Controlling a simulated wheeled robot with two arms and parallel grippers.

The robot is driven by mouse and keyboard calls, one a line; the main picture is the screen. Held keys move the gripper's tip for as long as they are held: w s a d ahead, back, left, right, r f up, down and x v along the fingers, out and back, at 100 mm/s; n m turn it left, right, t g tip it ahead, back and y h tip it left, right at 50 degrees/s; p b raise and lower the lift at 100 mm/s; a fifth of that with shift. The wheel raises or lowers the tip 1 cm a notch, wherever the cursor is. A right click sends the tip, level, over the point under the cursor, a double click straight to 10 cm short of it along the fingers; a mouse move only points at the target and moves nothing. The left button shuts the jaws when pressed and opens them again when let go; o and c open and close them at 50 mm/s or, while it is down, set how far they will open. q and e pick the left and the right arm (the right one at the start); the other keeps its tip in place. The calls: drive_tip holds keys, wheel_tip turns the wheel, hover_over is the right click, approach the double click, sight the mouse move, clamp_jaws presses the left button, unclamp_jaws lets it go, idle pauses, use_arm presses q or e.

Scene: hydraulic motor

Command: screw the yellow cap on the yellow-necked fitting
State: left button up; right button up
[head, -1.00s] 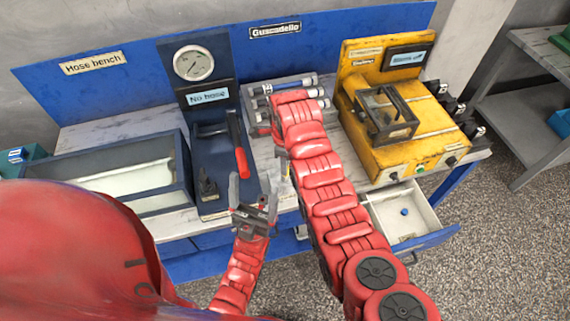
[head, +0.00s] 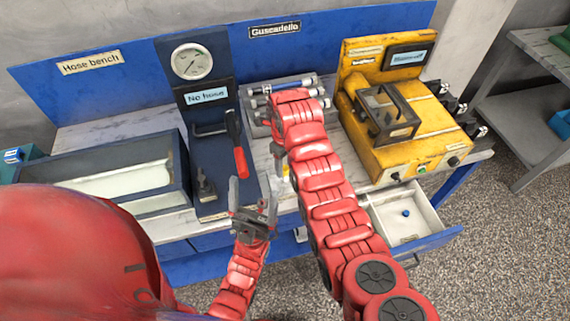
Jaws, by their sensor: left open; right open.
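My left gripper (head: 252,207) is open and empty, with its fingers pointing up, at the bench's front edge. My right arm reaches over the bench, and its gripper (head: 278,163) points down, mostly hidden behind the arm. A small yellowish patch (head: 286,169) shows beside the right gripper, too small and covered to tell whether it is the yellow cap or the yellow-necked fitting. I cannot make out either of these clearly anywhere else.
A yellow machine (head: 425,140) stands right, above an open drawer (head: 432,222) holding a small blue part (head: 406,213).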

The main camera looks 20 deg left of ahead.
drive_tip(key=shift+r, duration=0.1)
drive_tip(key=shift+n+b, duration=0.8)
drive_tip(key=shift+n, duration=0.4)
drive_tip(key=n+b, duration=0.1)
drive_tip(key=n, duration=0.4)
drive_tip(key=shift+b, duration=0.4)
drive_tip(key=shift+n, duration=1.5)
drive_tip(key=n, duration=0.4)
drive_tip(key=shift+b, duration=0.4)
drive_tip(key=n, duration=0.6)
